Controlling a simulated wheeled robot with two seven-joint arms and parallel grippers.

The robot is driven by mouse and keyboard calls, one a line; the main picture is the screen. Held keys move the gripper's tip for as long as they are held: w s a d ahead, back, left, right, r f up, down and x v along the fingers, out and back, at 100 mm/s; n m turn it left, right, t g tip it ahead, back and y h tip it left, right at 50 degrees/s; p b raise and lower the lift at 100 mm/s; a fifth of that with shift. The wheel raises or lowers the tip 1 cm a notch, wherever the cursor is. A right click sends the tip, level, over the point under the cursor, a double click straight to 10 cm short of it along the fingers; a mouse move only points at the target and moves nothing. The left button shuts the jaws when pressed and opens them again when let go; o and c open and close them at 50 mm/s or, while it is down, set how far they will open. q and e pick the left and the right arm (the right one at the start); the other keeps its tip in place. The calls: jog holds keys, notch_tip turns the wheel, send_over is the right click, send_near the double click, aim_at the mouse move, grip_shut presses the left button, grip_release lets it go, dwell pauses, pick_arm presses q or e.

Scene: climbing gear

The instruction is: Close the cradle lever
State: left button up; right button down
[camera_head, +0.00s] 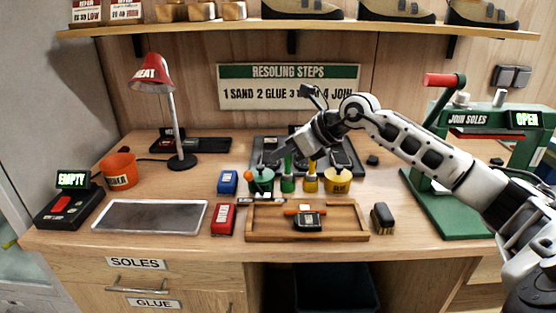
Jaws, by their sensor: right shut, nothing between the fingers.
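A green press marked JOIN SOLES (465,118) stands at the right, with a lit OPEN display (526,120). Its red-handled lever (444,80) sticks up at the left of its top. A dark cradle-like fixture (345,158) stands at the back middle, mostly hidden by my right gripper and the pots. I cannot tell which lever belongs to a cradle. My right gripper (272,161) is shut and empty, pointing left and down over the fixture's left part, near a green pot (262,186) and a small orange knob (249,174). My left gripper is not in view.
A yellow pot (340,182) stands in front of the fixture. A wooden tray (262,229) holds an orange-handled tool (306,217). A red lamp (147,80), an orange cup (119,170) and a grey flat tray (150,216) are at left. A shelf (330,28) hangs above.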

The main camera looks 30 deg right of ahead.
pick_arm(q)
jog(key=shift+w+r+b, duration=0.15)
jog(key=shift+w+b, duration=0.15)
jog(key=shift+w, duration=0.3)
pick_arm(e)
notch_tip(320, 180, up, 8)
jog(key=s+a, duration=0.1)
jog(key=s, duration=0.1)
jog(key=shift+a, duration=0.15)
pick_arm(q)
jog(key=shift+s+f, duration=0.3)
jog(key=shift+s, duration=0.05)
pick_arm(e)
jog(key=shift+f, duration=0.1)
